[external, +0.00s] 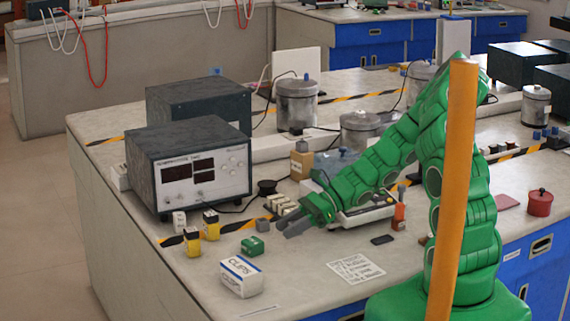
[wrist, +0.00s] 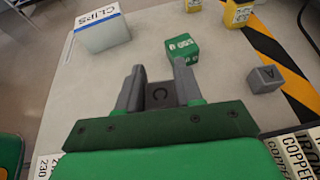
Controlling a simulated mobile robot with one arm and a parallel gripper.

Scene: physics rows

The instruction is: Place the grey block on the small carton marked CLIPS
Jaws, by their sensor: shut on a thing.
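The small carton marked CLIPS (external: 241,278), white with a blue band, stands near the front edge of the bench; it also shows at the upper left of the wrist view (wrist: 102,30). My gripper (external: 293,228) is shut on a dark grey block marked C (wrist: 160,95), which sits between its fingers in the wrist view. In the external view the fingers mostly hide this block, and I cannot tell its height over the bench. The gripper is to the right of and behind the carton, apart from it. Another grey block, marked A (wrist: 264,79), lies by the striped tape.
A green block (external: 252,246) lies between my gripper and the carton. Yellow blocks (external: 192,242) stand to the left, near an instrument box (external: 190,166). A printed sheet (external: 355,268) lies to the right. Bare bench surrounds the carton.

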